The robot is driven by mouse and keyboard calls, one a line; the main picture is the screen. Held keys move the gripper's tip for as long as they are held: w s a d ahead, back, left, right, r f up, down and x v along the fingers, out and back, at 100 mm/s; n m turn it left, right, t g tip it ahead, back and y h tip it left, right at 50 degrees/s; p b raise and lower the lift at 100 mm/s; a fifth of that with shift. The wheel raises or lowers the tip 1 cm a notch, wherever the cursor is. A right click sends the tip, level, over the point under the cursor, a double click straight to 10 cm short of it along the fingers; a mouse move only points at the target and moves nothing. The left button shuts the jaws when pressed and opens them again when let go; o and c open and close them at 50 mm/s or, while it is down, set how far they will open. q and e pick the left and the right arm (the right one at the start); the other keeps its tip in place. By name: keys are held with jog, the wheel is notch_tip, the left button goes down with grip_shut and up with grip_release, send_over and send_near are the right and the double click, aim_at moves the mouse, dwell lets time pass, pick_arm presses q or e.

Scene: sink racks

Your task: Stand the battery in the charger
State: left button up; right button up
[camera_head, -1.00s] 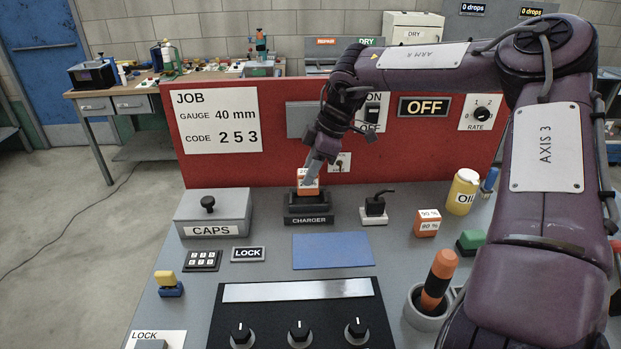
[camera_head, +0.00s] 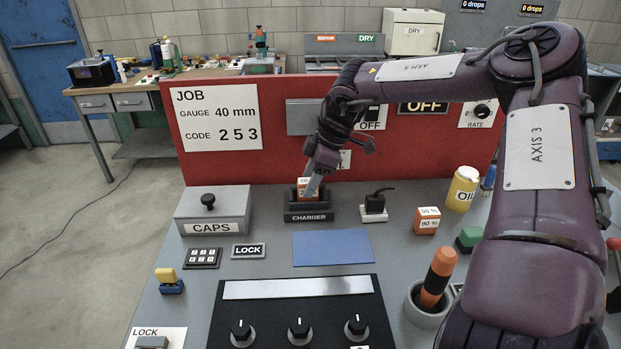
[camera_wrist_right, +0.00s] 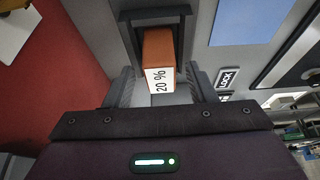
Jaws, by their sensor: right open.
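My right gripper (camera_head: 314,184) is at the battery, above the charger. In the right wrist view, the open right gripper (camera_wrist_right: 162,88) has one finger on each side of the battery (camera_wrist_right: 157,48), with gaps showing. The charger's dark frame (camera_wrist_right: 122,32) surrounds the battery's far part there. Whether the battery is fully seated is hidden. A second orange battery, labelled 90 % (camera_head: 427,221), stands on the bench to the right. My left gripper is not in view.
A black plug on a white socket (camera_head: 374,207) stands just right of the charger. The red panel (camera_head: 230,168) rises close behind. A CAPS box (camera_head: 212,212) is to the left. A flat blue pad (camera_head: 332,248) lies in front, with an oil bottle (camera_head: 462,189) at right.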

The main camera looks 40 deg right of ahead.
jog(key=shift+d+r, duration=0.1)
jog(key=shift+r, duration=0.35)
jog(key=v, duration=1.1)
jog(key=shift+r+b, duration=0.25)
jog(key=shift+b, duration=0.2)
jog(key=shift+s+r, duration=0.1)
